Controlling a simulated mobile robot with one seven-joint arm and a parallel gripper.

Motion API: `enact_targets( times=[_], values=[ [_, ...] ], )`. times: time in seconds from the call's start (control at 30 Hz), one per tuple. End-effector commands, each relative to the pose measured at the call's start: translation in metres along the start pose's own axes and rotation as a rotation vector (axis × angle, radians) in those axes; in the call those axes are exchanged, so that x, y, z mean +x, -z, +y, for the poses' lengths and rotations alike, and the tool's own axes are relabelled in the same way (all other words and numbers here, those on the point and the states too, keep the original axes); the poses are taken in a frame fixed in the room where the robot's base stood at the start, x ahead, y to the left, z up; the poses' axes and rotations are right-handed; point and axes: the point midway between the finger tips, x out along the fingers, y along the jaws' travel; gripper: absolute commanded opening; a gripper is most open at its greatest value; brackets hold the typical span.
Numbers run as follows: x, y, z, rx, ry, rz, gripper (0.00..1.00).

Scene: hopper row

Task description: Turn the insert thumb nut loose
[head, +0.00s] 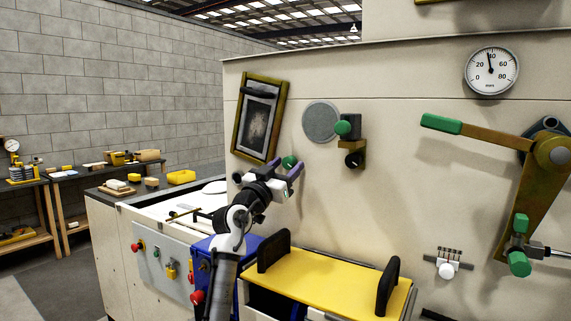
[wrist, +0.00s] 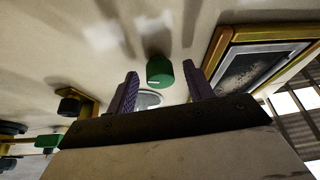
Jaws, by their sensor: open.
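A green thumb nut (head: 289,161) sticks out of the cream panel just below and right of a tilted framed insert (head: 260,118). In the wrist view the green nut (wrist: 159,72) shows between the two purple fingers, with a white line on its face. The insert's yellow frame (wrist: 226,45) is to the right there. My gripper (head: 272,174) is open, close to the nut, with a finger on each side in the wrist view. I see a gap between each finger and the nut. Whether the fingertips reach its depth is unclear.
A round grey disc (head: 321,121) and a green-knobbed latch (head: 348,127) are to the right on the panel. A yellow shelf (head: 327,281) with black handles juts out below. A large green-gripped lever (head: 500,138) is at far right.

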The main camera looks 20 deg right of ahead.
Motion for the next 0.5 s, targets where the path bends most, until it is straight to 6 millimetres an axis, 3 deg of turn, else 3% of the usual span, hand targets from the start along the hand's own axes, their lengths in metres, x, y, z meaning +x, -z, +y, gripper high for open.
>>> enact_targets(
  times=[0.27,0.5],
  values=[
    [0.0020,-0.0001,0.0005,0.001,-0.001,0.000,0.52],
    [0.0018,-0.0002,0.0004,0.000,0.000,0.000,0.23]
  ],
)
